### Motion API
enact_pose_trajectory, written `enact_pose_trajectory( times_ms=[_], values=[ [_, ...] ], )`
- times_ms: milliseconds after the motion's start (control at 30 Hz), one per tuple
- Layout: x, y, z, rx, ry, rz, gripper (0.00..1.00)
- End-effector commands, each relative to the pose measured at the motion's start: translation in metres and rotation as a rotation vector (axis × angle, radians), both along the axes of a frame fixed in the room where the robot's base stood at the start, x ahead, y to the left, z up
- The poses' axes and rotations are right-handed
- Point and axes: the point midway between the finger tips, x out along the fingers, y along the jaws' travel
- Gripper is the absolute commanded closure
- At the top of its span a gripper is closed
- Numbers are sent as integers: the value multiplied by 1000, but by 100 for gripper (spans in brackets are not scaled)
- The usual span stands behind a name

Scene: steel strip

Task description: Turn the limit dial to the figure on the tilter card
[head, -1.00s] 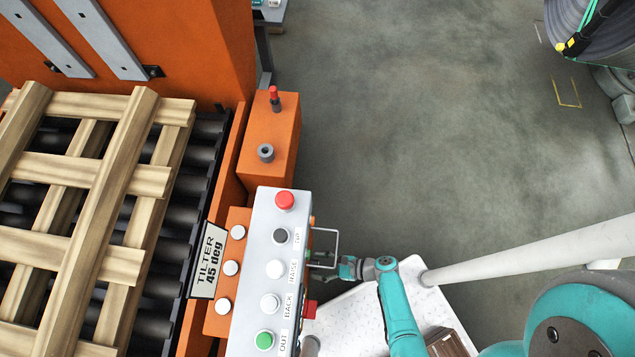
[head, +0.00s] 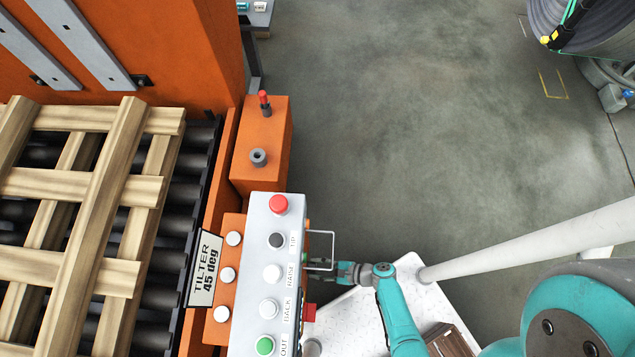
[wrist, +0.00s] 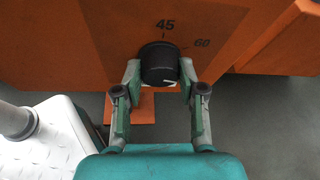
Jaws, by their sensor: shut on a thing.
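The limit dial (wrist: 158,62) is a black round knob on an orange panel in the wrist view. The figure 45 is printed above it and 60 to its upper right. A white mark shows near the knob's lower edge; which figure it points to, I cannot tell. My gripper (wrist: 160,72) is shut on the dial, one finger on each side. In the head view my gripper (head: 345,270) is at the box's right side, and the dial is hidden.
The grey control box (head: 262,320) carries several buttons and a red button (head: 279,204) at its far end. A wire guard (head: 333,248) stands out from its right side near my gripper. Wooden slats (head: 85,215) lie on rollers at left. Open floor (head: 420,130) is beyond.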

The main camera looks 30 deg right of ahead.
Motion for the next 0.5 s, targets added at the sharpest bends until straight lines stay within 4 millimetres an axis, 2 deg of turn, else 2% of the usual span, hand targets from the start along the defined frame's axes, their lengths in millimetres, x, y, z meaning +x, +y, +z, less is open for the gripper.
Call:
enact_pose_trajectory(
  times_ms=[500],
  values=[
    [-2, 2, -2, -266, -403, -1, 95]
  ],
)
